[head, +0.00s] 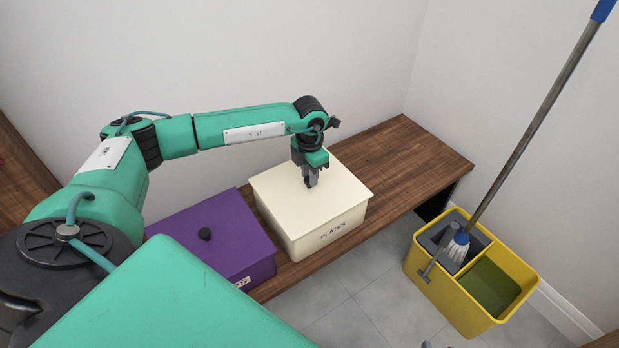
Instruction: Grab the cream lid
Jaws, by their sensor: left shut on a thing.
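The cream lid (283,188) is the top of a cream box (299,240) labelled "PLATES" on a wooden bench. It appears to sit flat on the box, with no clear gap at the rim. My left gripper (311,184) points down at the middle of the lid and is shut on its knob, which the fingers hide. My right gripper is not in view.
A purple box (218,236) with a black knob (205,234) stands just left of the cream box. The wooden bench (404,163) is bare to the right. A yellow mop bucket (460,297) with a mop (530,130) stands on the floor at right. Walls rise behind the bench.

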